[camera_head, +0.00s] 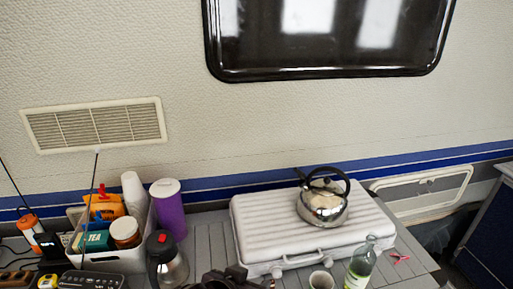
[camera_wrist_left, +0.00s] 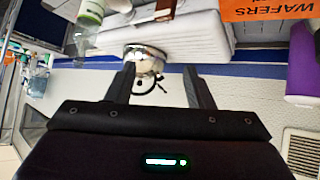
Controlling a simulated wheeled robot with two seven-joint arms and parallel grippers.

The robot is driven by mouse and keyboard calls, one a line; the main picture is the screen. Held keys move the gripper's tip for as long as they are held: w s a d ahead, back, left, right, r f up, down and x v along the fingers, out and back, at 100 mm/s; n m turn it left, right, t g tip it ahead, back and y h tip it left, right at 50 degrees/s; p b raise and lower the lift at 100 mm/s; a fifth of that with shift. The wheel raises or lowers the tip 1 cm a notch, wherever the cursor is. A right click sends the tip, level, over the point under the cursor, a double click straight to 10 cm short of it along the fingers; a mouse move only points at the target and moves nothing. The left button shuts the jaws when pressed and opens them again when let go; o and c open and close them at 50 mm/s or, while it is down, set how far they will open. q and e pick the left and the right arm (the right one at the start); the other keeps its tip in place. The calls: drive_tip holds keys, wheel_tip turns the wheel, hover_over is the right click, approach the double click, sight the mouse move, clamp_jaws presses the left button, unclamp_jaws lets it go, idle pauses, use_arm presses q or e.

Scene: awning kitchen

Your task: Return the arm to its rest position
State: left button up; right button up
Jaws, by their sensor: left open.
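My left gripper (camera_head: 228,280) shows as a dark shape at the bottom edge of the head view, in front of the white case; its fingertips are hard to make out there. In the left wrist view my left gripper (camera_wrist_left: 160,72) has its two dark fingers spread apart with nothing held between them. A steel kettle (camera_head: 322,209) with a black handle stands on the white case (camera_head: 262,238). The kettle (camera_wrist_left: 146,58) also shows beyond the fingers in the wrist view, which is upside down. My right gripper is out of view.
A bin (camera_head: 133,262) holding cups, tea and jars stands at the left, beside a purple container (camera_head: 168,215) and a dark-lidded jug (camera_head: 167,262). An orange wafers box (camera_wrist_left: 268,9) is near the wrist.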

use_arm(q)
drive_tip(key=s+a+f+n+g+y, duration=0.1)
drive_tip(key=s+a+f+g+y, duration=0.1)
drive_tip(key=s+a+f, duration=0.3)
drive_tip(key=s+a+f+n+g+y, duration=0.1)
drive_tip(key=s+a, duration=0.2)
drive_tip(key=a, duration=0.4)
drive_tip(key=s+a+f+g+y, duration=0.2)
drive_tip(key=s+a+f, duration=0.2)
drive_tip(key=a, duration=0.2)
wheel_tip(320, 180, down, 33)
drive_tip(key=g+b, duration=0.1)
drive_tip(key=b, duration=0.4)
drive_tip(key=s+a+f+b, duration=0.1)
drive_tip(key=s+f+b, duration=0.1)
drive_tip(key=s+f, duration=0.8)
drive_tip(key=s+a+f+g+b, duration=0.1)
drive_tip(key=s+a+f+b, duration=0.1)
drive_tip(key=s+f, duration=0.9)
wheel_tip(320, 180, down, 3)
drive_tip(key=shift+s+a+f+b, duration=0.2)
drive_tip(key=shift+a+b, duration=0.1)
drive_tip(key=shift+b, duration=0.2)
